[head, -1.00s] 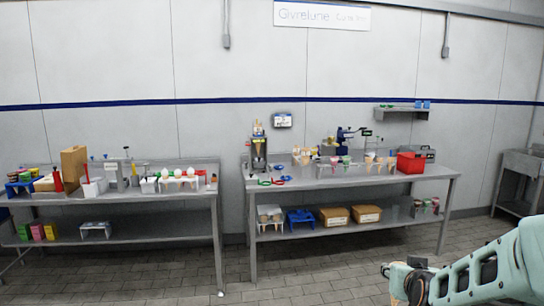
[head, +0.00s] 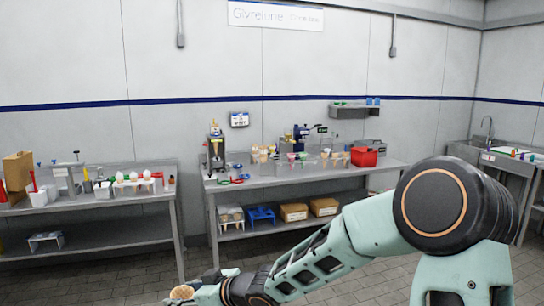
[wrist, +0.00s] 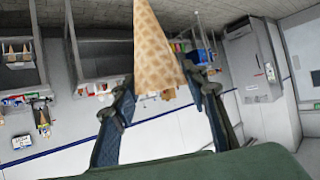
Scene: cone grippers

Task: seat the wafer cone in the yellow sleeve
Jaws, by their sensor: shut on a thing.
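I cannot pick out the yellow sleeve for certain; small cones and coloured holders (head: 292,157) on the right table are too small to tell apart.
The right steel table (head: 290,182) carries a red box (head: 364,156) and tools. The left steel table (head: 100,203) carries a rack with white-topped items (head: 133,183). A lower shelf holds cardboard boxes (head: 293,211). A sink (head: 505,160) stands far right. Floor between is open.

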